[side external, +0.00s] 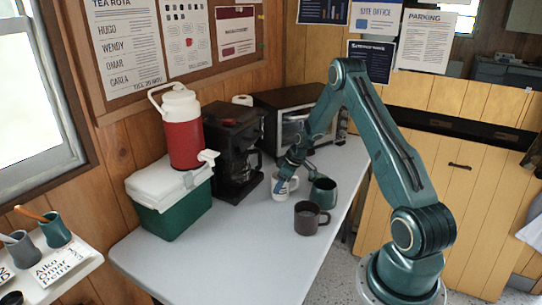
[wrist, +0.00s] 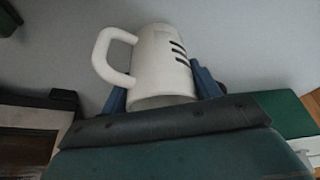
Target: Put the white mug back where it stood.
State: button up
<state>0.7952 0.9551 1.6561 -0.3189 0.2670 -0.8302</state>
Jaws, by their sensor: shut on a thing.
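The white mug (side external: 281,194) is at the middle of the table, in front of the coffee maker. In the wrist view the white mug (wrist: 163,62) fills the middle, its handle to the left and dark stripes on its right side. My gripper (side external: 287,180) is shut on the mug, with one blue finger on each side of it in the wrist view (wrist: 160,88). I cannot tell whether its base touches the table. A teal mug (side external: 323,193) stands close to its right, and a dark grey-brown mug (side external: 309,221) stands in front.
A black coffee maker (side external: 226,135) stands behind and left, with a microwave (side external: 291,132) at the back. A green cooler (side external: 176,218) with a white lid and a red jug (side external: 183,135) on it stands left. The table's (side external: 235,262) front part is clear.

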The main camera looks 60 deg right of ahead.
jog(key=o, duration=1.4)
jog(key=shift+f, duration=0.1)
jog(key=v, duration=1.2)
jog(key=shift+w, duration=0.1)
